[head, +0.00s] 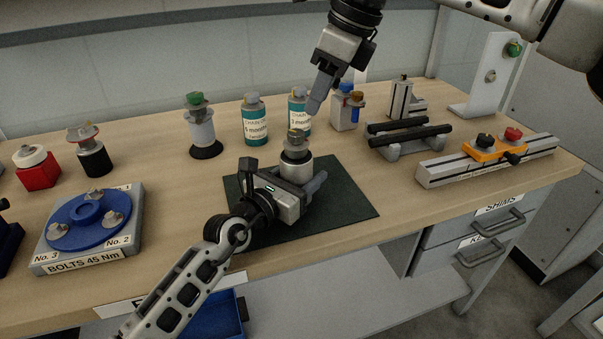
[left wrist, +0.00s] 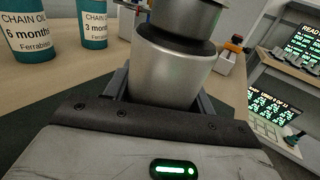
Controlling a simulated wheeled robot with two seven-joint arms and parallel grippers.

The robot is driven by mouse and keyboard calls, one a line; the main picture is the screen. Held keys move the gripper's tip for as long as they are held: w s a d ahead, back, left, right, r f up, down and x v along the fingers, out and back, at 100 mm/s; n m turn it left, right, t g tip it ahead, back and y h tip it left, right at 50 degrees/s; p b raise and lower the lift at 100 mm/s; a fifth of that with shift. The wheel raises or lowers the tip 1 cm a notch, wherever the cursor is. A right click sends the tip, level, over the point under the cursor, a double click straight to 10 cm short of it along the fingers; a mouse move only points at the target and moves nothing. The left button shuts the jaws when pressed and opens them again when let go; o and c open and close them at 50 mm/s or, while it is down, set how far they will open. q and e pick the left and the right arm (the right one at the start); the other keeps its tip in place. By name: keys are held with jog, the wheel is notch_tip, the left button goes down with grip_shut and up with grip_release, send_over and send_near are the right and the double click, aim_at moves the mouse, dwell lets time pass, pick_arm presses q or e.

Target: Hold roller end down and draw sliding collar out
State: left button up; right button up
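The roller (head: 297,168) stands upright on a dark green mat (head: 345,205). It has a wide silver lower body, a dark band and a narrower metal collar (head: 296,142) with a knob on top. In the left wrist view the silver body (left wrist: 172,72) stands between my fingers, with the dark band and collar above. My left gripper (head: 298,180) is low at the mat, its fingers on both sides of the silver body and seemingly against it. My right gripper (head: 314,105) points down, just above and right of the knob, apart from it; its finger gap is hidden.
Two teal chain oil bottles (head: 255,121) and a green-topped post (head: 201,130) stand behind the mat. A blue bolt plate (head: 88,220) is at left. A rail fixture (head: 408,140) and a long slide with an orange carriage (head: 440,172) are at right. The mat's front right is clear.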

pick_arm(q)
jog(key=c, duration=0.5)
jog(key=shift+c, duration=0.2)
